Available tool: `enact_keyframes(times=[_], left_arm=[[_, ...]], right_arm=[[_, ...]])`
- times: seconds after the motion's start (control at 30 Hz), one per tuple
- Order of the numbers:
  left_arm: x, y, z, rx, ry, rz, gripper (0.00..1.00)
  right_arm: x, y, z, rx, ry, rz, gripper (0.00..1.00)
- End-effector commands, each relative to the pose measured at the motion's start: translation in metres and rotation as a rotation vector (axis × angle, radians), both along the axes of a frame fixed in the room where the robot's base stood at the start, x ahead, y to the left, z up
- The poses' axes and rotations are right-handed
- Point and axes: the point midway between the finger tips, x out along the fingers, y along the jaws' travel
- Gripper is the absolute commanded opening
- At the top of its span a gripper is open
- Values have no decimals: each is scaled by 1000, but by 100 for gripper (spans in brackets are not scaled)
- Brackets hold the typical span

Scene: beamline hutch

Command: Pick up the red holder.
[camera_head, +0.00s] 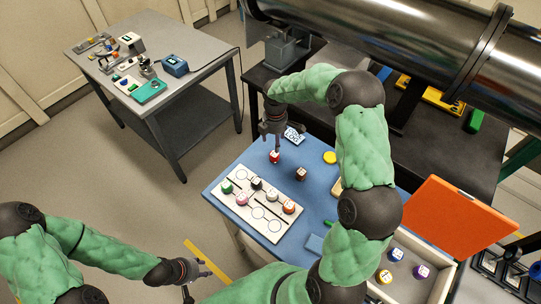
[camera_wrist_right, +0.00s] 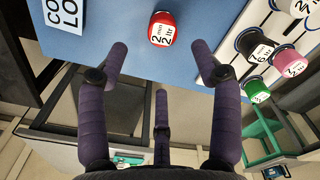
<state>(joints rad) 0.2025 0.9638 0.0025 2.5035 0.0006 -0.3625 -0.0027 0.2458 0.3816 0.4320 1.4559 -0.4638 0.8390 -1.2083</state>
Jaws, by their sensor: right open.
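The red holder (camera_head: 275,156) stands on the blue mat of the table, with a white label on its top. In the right wrist view the red holder (camera_wrist_right: 162,36) lies beyond my fingertips, roughly in line with the gap between them. My right gripper (camera_head: 273,142) is just above and behind it in the head view. In the wrist view my right gripper (camera_wrist_right: 160,62) is open, with nothing between its fingers. My left gripper (camera_head: 202,268) is low at the left, away from the table top and far from the holder; its finger opening is too small to judge.
A white tray (camera_head: 232,204) with several coloured holders is near the red one. A lettered card (camera_head: 293,135) lies behind. An open box (camera_head: 432,292) with an orange lid (camera_head: 460,232) stands right.

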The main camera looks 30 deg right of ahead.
Motion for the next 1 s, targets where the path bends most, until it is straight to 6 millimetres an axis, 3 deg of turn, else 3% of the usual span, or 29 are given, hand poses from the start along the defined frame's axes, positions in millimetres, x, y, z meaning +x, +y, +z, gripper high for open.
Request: enact_keyframes(times=[0.13, 0.47, 0.7, 1.0], left_arm=[[0, 0, -4, 0, 0, 0, 40], [0, 0, -6, 0, 0, 0, 40], [0, 0, -10, 0, 0, 0, 40], [0, 0, -11, 0, 0, 0, 40]], right_arm=[[-1, 0, -25, 1, 3, -2, 65], [-2, 1, -51, 1, 3, -2, 65], [-4, 2, -84, 1, 3, -3, 65], [-3, 2, -90, 0, 0, -3, 65]])
